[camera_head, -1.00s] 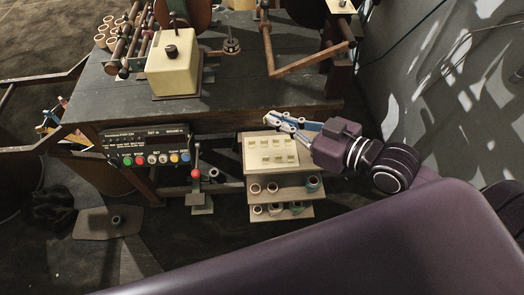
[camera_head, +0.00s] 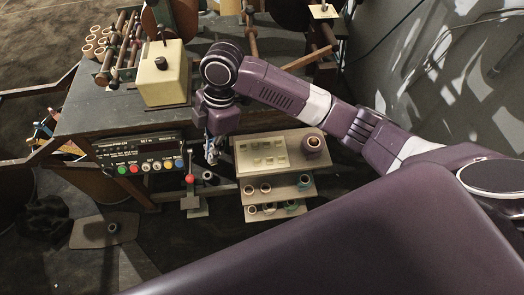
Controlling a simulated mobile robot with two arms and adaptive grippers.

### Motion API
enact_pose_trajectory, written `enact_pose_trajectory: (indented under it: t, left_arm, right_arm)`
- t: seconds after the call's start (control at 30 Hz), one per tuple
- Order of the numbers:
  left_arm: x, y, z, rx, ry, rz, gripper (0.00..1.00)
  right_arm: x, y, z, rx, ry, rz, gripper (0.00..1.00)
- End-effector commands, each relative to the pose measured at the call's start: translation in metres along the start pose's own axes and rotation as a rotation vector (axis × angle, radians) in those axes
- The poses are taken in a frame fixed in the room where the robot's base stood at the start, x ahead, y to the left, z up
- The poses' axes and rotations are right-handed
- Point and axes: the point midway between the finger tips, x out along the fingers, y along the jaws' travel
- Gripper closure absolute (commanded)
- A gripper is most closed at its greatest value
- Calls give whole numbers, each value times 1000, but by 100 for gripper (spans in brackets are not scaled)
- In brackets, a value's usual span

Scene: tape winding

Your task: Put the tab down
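Several small pale tabs (camera_head: 268,161) lie on the cream top board (camera_head: 244,143) of the small tiered stand. My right gripper (camera_head: 212,154) points down just left of that board, beside the control panel and near the red-knobbed lever. Its bluish fingers are small and partly hidden by its dark purple body, so I cannot tell whether they are open or hold a tab. My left gripper is not in view.
The control panel (camera_head: 140,150) with coloured buttons is left of my gripper. The red-knobbed lever (camera_head: 190,179) stands close below it. A dark roll (camera_head: 314,145) sits at the board's right end. Rolls (camera_head: 265,188) fill the lower shelves. The cream box (camera_head: 163,75) is on the workbench.

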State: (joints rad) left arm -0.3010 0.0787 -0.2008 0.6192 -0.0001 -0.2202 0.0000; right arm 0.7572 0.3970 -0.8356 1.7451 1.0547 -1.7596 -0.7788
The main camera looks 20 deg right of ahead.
Motion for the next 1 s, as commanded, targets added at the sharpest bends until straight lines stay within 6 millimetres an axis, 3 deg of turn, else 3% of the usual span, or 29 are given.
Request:
enact_pose_trajectory:
  t: [0.07,0.2,0.33,0.47,0.57,1.0]
  left_arm:
    - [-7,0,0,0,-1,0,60]
    - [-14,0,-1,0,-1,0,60]
    - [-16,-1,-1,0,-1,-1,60]
    - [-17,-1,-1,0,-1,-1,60]
    - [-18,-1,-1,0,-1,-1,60]
    - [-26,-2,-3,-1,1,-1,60]
  right_arm:
    - [-8,4,6,-204,-143,-37,100]
    - [-32,6,40,-515,-338,-51,100]
    - [-58,9,67,-666,-423,-34,100]
    - [-66,10,76,-712,-445,-27,100]
    - [-54,10,81,-720,-446,-30,100]
    - [55,10,111,-717,-445,-28,100]
